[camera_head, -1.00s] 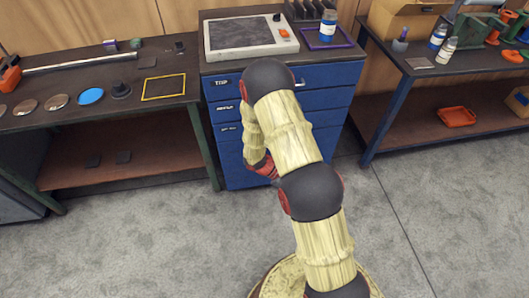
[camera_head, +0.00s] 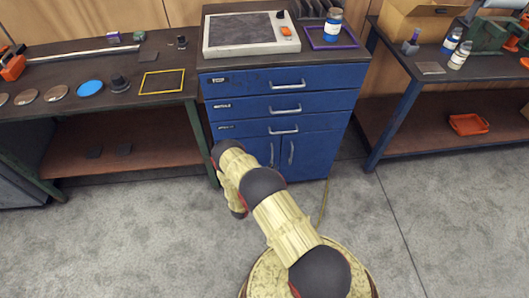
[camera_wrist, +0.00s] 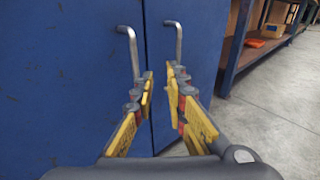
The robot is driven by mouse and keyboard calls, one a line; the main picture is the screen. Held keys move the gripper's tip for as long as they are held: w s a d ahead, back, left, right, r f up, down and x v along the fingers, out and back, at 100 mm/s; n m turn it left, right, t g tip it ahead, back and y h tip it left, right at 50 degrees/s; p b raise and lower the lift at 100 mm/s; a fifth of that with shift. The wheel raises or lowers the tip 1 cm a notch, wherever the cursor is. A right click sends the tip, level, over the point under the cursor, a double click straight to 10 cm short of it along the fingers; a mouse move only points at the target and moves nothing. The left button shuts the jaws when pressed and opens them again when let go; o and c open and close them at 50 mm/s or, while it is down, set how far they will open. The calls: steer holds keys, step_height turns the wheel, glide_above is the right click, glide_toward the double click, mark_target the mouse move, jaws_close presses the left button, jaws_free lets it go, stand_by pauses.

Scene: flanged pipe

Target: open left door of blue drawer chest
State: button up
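The blue drawer chest (camera_head: 335,100) has three drawers above two doors. The left door (camera_head: 252,142) is shut, with a vertical bar handle (camera_head: 271,154); the right door (camera_head: 315,150) has a matching handle (camera_head: 291,153). In the wrist view, the left handle (camera_wrist: 130,45) and right handle (camera_wrist: 178,40) stand either side of the door seam. My gripper (camera_wrist: 159,73) is open, with a gap between its yellow fingers. The left fingertip overlaps the left handle's lower end in the picture; contact cannot be told. The arm hides my gripper in the head view.
A scale (camera_head: 250,33) and blue-labelled bottle (camera_head: 333,24) stand on the chest. A left workbench (camera_head: 60,130) and right bench (camera_head: 420,100) flank it. An orange tray (camera_head: 468,124) lies on the right lower shelf. Grey floor (camera_head: 130,220) in front is clear.

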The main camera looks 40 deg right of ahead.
steer(key=w+d+r+n+t+b, duration=0.1)
steer(key=w+d+t+b, duration=0.1)
steer(key=w+d, duration=0.4)
steer(key=shift+w+r, duration=0.25)
steer(key=shift+r, duration=0.15)
jaws_close()
stand_by(0.8)
